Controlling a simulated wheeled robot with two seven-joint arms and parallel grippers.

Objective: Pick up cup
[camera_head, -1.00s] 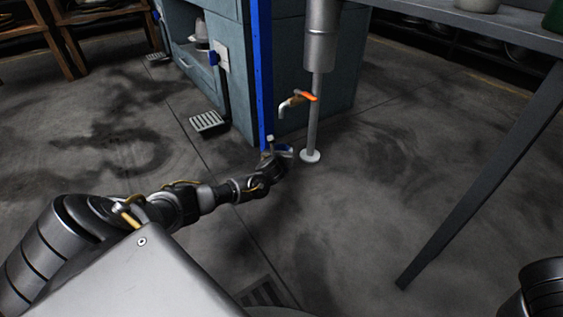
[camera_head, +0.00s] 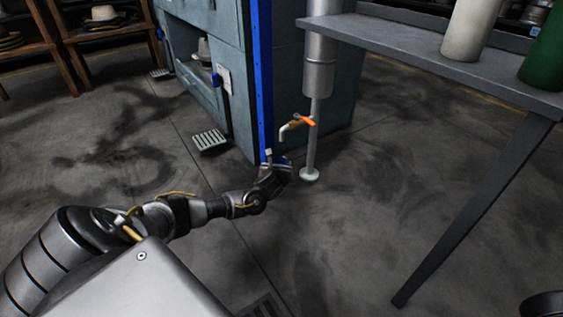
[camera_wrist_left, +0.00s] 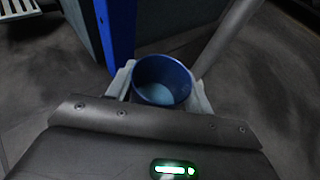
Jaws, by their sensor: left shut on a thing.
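A blue cup (camera_wrist_left: 163,82) sits between the fingers of my left gripper in the left wrist view, its open top facing the camera. The inside looks lighter blue towards the bottom. My left gripper (camera_wrist_left: 160,88) is shut on the cup, one pale finger on each side. In the head view, my left gripper (camera_head: 279,166) is at the end of the outstretched arm, close to the blue post and the metal pipe. The cup shows there only as a small bluish shape, largely hidden by the gripper. My right gripper is not in view.
A metal pipe (camera_head: 312,140) stands on the floor, with an orange-handled tap (camera_head: 297,126) beside it. The blue post (camera_head: 262,80) and grey-blue cabinet (camera_head: 228,100) are behind the gripper. A grey table (camera_head: 430,60) holds white and green cylinders at right. Floor is open in front.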

